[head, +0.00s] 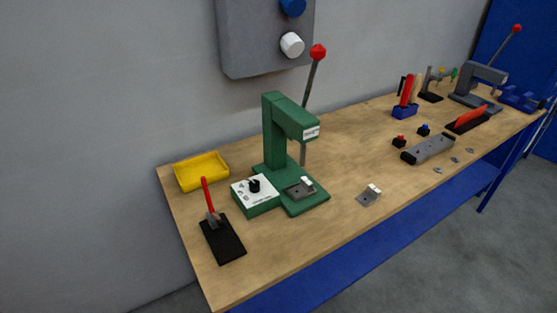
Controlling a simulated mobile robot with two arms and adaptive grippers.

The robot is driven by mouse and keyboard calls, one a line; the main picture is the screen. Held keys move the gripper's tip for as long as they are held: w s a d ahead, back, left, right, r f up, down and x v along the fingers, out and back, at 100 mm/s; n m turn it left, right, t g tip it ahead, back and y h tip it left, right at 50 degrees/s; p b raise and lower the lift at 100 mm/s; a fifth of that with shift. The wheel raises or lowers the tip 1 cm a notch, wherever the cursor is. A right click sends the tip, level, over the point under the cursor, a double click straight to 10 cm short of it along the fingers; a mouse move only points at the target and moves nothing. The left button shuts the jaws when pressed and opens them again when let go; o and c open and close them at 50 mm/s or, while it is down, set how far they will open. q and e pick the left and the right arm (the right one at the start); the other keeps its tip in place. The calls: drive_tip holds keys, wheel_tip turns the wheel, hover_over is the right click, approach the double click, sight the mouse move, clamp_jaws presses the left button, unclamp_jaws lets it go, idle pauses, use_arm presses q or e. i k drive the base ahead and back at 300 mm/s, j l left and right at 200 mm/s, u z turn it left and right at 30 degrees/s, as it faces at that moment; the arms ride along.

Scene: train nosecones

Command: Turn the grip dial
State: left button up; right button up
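A black dial (255,184) sits on the white top face of a green box (262,208), with small dark markings around it. The markings are too small to read, so I cannot tell if this is the grip dial or where it points. The box stands at the front left foot of a green press (276,140) with a red-knobbed lever (318,52). A small plate with a white piece (307,183) lies on the press base. Neither of my grippers is in the head view.
A yellow tray (201,172) and a red-handled tool on a black pad (224,243) lie left of the box. A metal plate (368,196) lies right of the press. A grey wall panel (250,40) hangs above. The wooden table's (290,245) front middle is clear.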

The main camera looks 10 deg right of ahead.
sight(254, 185)
drive_tip(key=i+l+u, duration=0.2)
drive_tip(key=i+l, duration=0.15)
drive_tip(key=l, duration=0.3)
drive_tip(key=i+l+u, duration=0.1)
drive_tip(key=l, duration=0.25)
drive_tip(key=i+l+u, duration=0.15)
drive_tip(key=l, duration=0.25)
drive_tip(key=i+l+u, duration=0.1)
drive_tip(key=i+l, duration=0.15)
drive_tip(key=i+l+u, duration=0.1)
drive_tip(key=l, duration=0.4)
